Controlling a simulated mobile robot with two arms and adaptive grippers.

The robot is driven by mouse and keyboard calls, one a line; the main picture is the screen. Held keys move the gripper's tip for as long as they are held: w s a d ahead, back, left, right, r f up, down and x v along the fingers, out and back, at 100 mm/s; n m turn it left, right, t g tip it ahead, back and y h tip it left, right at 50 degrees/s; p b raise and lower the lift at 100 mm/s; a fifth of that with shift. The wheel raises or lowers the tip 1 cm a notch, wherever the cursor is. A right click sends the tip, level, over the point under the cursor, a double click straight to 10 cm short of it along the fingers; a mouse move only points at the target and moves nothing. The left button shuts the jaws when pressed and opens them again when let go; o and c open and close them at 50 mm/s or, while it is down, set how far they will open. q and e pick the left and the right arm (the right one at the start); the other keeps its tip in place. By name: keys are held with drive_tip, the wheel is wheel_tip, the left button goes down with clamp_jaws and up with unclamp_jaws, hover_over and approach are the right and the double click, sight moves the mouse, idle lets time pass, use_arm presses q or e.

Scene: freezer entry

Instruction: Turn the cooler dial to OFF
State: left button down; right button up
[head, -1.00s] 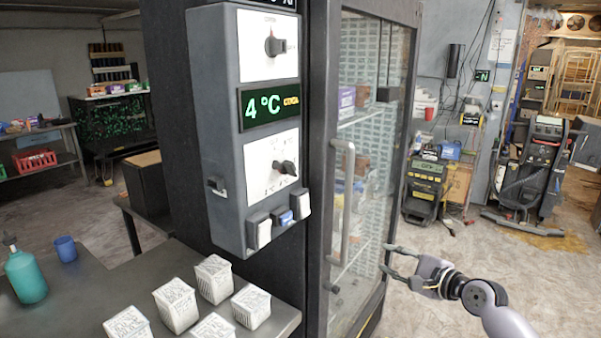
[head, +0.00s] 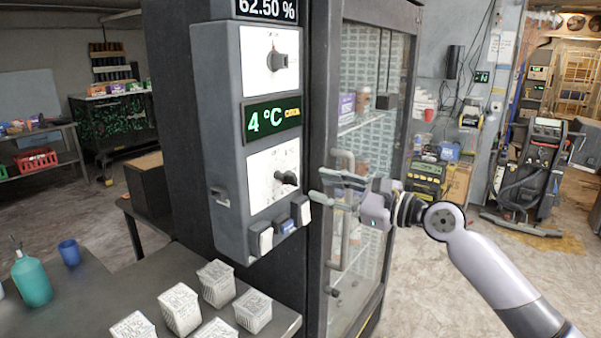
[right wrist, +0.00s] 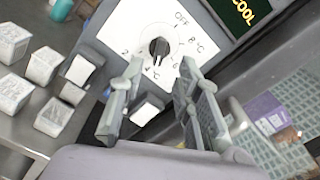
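The cooler dial (head: 286,178) is a black knob on the lower white plate of the grey control panel (head: 228,150). In the right wrist view, the dial (right wrist: 159,47) has an OFF mark and several °C numbers around it. Its pointer seems turned away from OFF, toward the low side of the plate. The display (head: 271,119) above it reads 4 °C COOL. My right gripper (head: 318,184) is open and empty, just right of the dial. In the right wrist view its fingers (right wrist: 161,66) stand apart on both sides of the dial, with no contact seen. My left gripper is not in view.
A second dial (head: 278,61) sits above the display. Rocker switches (head: 283,226) line the panel's lower edge. The glass door (head: 365,130) with its vertical handle (head: 343,235) is right of the panel. Several white cartons (head: 180,308) stand on the table (head: 85,300) below.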

sight(296, 180)
drive_tip(key=p+x, duration=0.1)
drive_tip(key=x, duration=0.5)
drive_tip(key=shift+w+a, duration=0.25)
drive_tip(key=shift+w, duration=0.05)
drive_tip(key=shift+c, duration=0.6)
clamp_jaws()
